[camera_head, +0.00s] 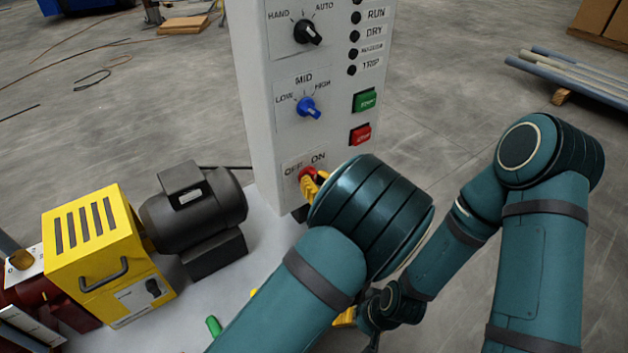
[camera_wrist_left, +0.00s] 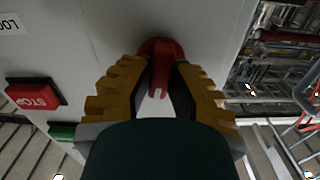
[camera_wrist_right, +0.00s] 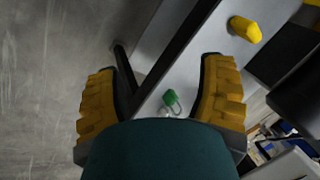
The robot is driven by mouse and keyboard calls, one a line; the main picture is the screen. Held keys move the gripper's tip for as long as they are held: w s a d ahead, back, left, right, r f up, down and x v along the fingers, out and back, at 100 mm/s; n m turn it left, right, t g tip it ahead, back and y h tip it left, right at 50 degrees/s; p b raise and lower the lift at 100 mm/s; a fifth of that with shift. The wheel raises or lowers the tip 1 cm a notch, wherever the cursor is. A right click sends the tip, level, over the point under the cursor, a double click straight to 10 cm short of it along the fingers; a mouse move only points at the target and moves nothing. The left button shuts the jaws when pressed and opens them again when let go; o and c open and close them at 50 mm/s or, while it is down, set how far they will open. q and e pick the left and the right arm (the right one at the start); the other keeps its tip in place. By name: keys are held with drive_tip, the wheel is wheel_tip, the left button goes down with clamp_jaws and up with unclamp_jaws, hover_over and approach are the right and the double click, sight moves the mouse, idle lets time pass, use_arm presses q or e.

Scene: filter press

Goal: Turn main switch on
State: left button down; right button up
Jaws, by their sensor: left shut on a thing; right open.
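The main switch (camera_head: 309,173) is a red rotary knob low on the grey-white control panel (camera_head: 255,110), under the labels OFF and ON. My left gripper's yellow fingers (camera_head: 313,187) are at the knob, and my left arm hides part of it. In the left wrist view, the red switch (camera_wrist_left: 161,52) sits between the fingers (camera_wrist_left: 160,88), which are shut on it. In the head view I cannot read which way its handle points. My right gripper (camera_wrist_right: 160,78) is open and empty above the base plate; in the head view it is mostly hidden behind my left arm.
Above the switch are a blue knob (camera_head: 308,108), a black knob (camera_head: 307,33), a green START button (camera_head: 364,101) and a red STOP button (camera_head: 360,135). A dark motor (camera_head: 195,215) and yellow housing (camera_head: 95,255) stand left. A green handle (camera_wrist_right: 170,97) and yellow peg (camera_wrist_right: 245,30) lie below.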

sight(305, 140)
use_arm(q)
drive_tip(key=shift+r, duration=0.1)
use_arm(e)
drive_tip(key=shift+r, duration=0.15)
use_arm(q)
drive_tip(key=m+p, duration=0.3)
drive_tip(key=shift+r, duration=0.1)
drive_tip(key=shift+w+m+p, duration=0.1)
drive_tip(key=shift+m+p, duration=1.2)
drive_tip(key=shift+m, duration=0.9)
use_arm(e)
drive_tip(key=shift+t, duration=0.3)
drive_tip(key=shift+w+d+r, duration=0.1)
drive_tip(key=shift+w+r, duration=0.2)
drive_tip(key=shift+r, duration=0.55)
drive_tip(key=shift+w+r, duration=0.35)
drive_tip(key=shift+r, duration=0.55)
drive_tip(key=shift+w+d+r, duration=0.1)
drive_tip(key=shift+w+r, duration=0.2)
drive_tip(key=shift+r, duration=0.55)
use_arm(q)
drive_tip(key=c, duration=0.9)
unclamp_jaws()
drive_tip(key=shift+f, duration=0.2)
wheel_tip(305, 140, up, 10)
drive_tip(key=shift+r, duration=0.1)
